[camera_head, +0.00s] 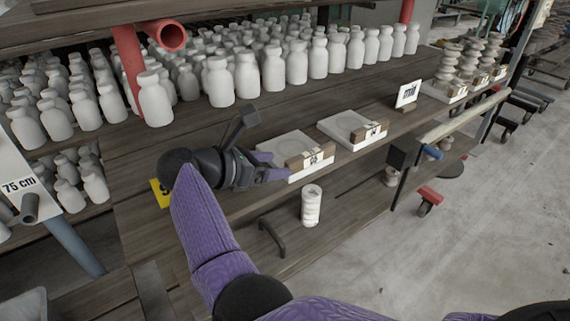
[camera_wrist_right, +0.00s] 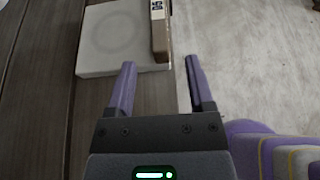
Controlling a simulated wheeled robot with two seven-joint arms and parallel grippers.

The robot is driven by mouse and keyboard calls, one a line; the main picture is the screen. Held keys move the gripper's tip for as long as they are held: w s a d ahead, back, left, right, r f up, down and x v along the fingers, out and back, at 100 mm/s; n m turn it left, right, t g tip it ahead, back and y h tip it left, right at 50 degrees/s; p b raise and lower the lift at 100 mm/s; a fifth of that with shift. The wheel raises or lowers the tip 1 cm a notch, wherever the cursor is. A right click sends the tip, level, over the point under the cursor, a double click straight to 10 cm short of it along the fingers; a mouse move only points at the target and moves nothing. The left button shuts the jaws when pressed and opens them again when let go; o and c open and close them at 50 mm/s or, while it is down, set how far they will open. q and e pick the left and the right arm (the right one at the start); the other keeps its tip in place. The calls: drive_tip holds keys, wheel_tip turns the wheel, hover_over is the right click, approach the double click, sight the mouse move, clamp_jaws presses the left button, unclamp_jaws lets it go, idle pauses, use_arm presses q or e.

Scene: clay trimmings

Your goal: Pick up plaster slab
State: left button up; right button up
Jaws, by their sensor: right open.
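A white square plaster slab (camera_head: 283,143) with a shallow round mark lies on the wooden shelf, a brown labelled block (camera_head: 310,158) along its front edge. A similar slab (camera_head: 341,122) with its own block lies farther right. My right gripper (camera_head: 272,166) is at the near left end of the first slab. In the right wrist view, my right gripper (camera_wrist_right: 158,62) is open and nothing shows held. Its left fingertip overlaps the near edge of the slab (camera_wrist_right: 108,45); its right fingertip is outside the slab's right side. The block (camera_wrist_right: 160,28) is ahead between the fingers. My left gripper is not in view.
Rows of white bottles (camera_head: 297,62) stand behind the slabs. A "mid" sign (camera_head: 408,94) and stacked pieces stand right. A white cylinder (camera_head: 311,205) stands below the shelf's front edge. A pale bar (camera_head: 465,117) juts out at right.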

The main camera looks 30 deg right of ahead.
sight(296, 158)
drive_tip(key=x, duration=0.4)
drive_tip(key=r+x, duration=0.1)
drive_tip(key=x, duration=0.1)
drive_tip(key=shift+d+f, duration=0.15)
drive_tip(key=shift+d, duration=0.4)
clamp_jaws()
idle(0.4)
idle(0.3)
